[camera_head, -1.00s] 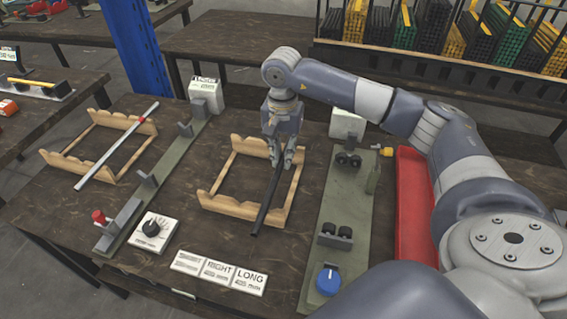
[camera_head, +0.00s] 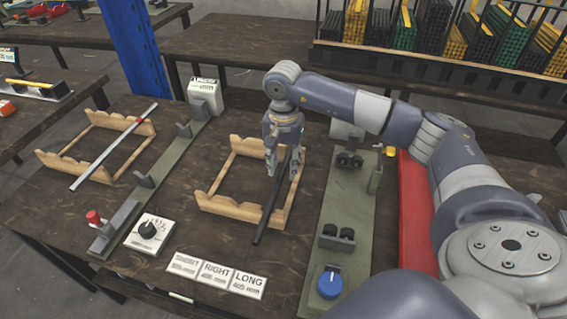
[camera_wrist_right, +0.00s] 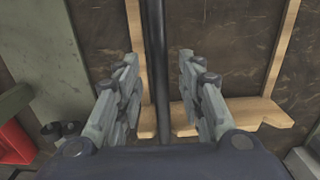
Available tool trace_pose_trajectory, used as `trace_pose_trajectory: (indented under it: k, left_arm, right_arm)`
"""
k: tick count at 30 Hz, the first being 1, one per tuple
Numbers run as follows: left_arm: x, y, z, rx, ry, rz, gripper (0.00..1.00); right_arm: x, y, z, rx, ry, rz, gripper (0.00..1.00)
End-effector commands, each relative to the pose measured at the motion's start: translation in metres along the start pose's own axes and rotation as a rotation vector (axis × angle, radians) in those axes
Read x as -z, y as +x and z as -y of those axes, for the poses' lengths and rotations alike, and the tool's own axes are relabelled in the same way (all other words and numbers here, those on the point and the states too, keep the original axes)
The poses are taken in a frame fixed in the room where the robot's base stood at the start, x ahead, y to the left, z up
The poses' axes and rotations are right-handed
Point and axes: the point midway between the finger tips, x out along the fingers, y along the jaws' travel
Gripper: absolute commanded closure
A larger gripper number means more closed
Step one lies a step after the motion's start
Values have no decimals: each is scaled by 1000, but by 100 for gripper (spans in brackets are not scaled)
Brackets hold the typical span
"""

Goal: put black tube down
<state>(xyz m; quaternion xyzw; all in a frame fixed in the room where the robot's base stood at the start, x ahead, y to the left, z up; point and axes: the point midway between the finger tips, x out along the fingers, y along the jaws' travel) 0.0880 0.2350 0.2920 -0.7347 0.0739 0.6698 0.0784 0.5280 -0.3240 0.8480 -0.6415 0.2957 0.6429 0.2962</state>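The black tube (camera_head: 272,207) lies lengthwise across a wooden rack (camera_head: 225,207) in the middle of the table, its near end jutting past the front board. My right gripper (camera_head: 282,172) is low over the rack with a finger on either side of the tube. In the right wrist view, the fingers of the right gripper (camera_wrist_right: 159,62) are apart, with gaps beside the black tube (camera_wrist_right: 155,45). Exact seating in the notches is partly hidden. My left gripper is out of view.
A second wooden rack (camera_head: 65,167) at left holds a silver tube with red and dark parts (camera_head: 112,148). Green fixtures (camera_head: 166,163) (camera_head: 347,205) flank the middle rack. A red tray (camera_head: 416,215) is at right. Label plates (camera_head: 216,273) lie in front.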

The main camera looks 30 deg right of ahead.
Motion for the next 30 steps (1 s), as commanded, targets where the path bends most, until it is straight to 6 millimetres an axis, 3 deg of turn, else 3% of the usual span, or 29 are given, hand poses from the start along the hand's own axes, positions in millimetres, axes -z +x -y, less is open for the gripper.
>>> trace_pose_trajectory:
  k: [8,24,30]
  left_arm:
    - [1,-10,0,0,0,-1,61]
    - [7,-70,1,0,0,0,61]
    - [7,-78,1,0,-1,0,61]
  right_arm:
    - [0,-14,0,1,0,-1,65]
    - [0,-110,0,1,0,-1,65]
    - [0,-123,0,0,0,0,65]
